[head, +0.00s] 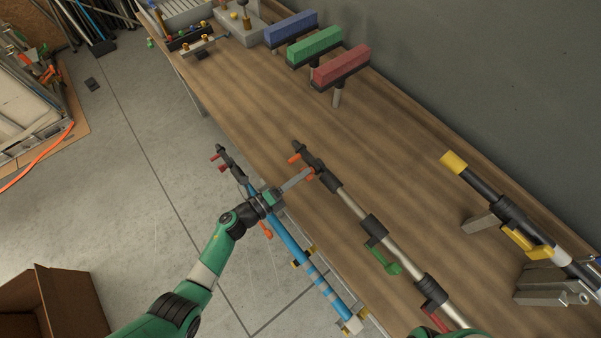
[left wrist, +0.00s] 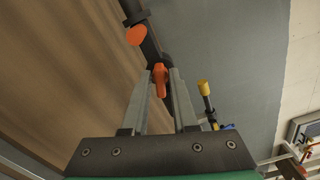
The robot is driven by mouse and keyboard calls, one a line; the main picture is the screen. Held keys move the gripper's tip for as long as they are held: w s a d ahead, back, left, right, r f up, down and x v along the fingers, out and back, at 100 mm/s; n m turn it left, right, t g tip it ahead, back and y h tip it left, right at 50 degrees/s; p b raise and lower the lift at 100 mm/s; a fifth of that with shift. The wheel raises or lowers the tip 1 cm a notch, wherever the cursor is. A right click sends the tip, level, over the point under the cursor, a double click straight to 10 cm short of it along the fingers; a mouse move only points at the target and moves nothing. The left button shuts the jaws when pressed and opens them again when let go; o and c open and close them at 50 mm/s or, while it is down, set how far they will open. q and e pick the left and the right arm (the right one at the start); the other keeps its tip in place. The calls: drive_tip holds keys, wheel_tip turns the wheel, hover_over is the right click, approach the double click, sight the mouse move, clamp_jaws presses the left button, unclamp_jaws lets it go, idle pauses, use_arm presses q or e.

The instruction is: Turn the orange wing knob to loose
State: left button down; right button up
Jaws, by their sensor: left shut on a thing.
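An orange wing knob (head: 311,173) sits on the black head of a silver pole (head: 345,202) lying along the table. My left gripper (head: 308,174) reaches it from the left, and its fingers hide part of it. In the left wrist view the wing knob (left wrist: 160,76) stands between the two fingertips, and my left gripper (left wrist: 161,76) is shut on it. A second orange knob (head: 294,159), round in the left wrist view (left wrist: 136,35), sits nearer the pole's end, apart from the fingers. My right gripper is not in view.
A blue pole (head: 290,245) runs along the table's near edge under my left wrist. The silver pole also carries a green lever (head: 385,262). A black pole with a yellow end (head: 453,162) lies to the right. Blue, green and red blocks (head: 341,67) stand behind.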

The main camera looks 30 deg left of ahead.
use_arm(q)
drive_tip(key=n+p, duration=0.1)
drive_tip(key=n, duration=0.2)
drive_tip(key=shift+n, duration=0.3)
drive_tip(key=shift+f+n+p, duration=0.1)
drive_tip(key=shift+n+p, duration=0.3)
drive_tip(key=shift+n, duration=1.5)
drive_tip(key=c, duration=0.9)
unclamp_jaws()
